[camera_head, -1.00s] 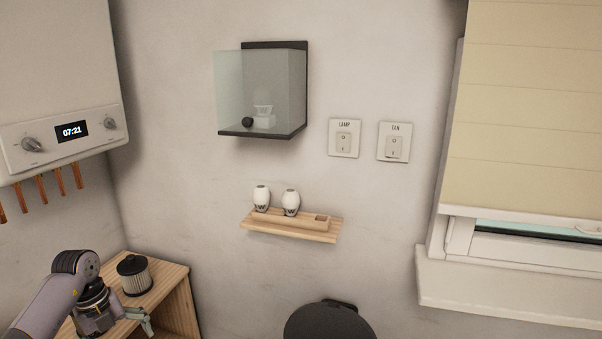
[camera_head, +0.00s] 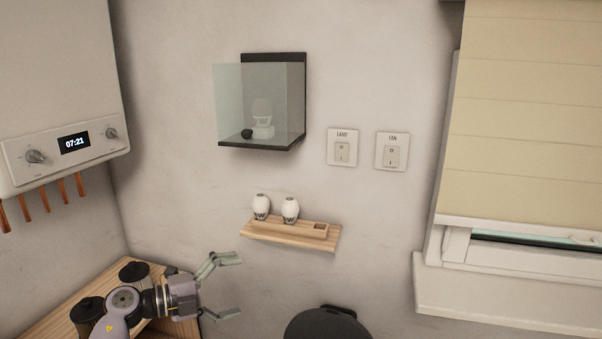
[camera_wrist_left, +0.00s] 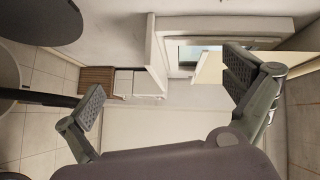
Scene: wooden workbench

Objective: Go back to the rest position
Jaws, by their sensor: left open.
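My left gripper (camera_head: 228,286) is at the lower left of the head view, in front of the wooden bench (camera_head: 62,326). Its two fingers are spread wide, point to the right, and hold nothing. In the left wrist view the fingers of my left gripper (camera_wrist_left: 165,95) show apart, with only the room behind them. My right gripper is in neither view.
A dark-topped filter (camera_head: 133,272) and a dark cylinder (camera_head: 87,312) stand on the bench beside my left arm. A wall shelf (camera_head: 290,236) holds two white bulbs. A glass-fronted case (camera_head: 262,105), lamp switch (camera_head: 342,147) and fan switch (camera_head: 391,151) are on the wall.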

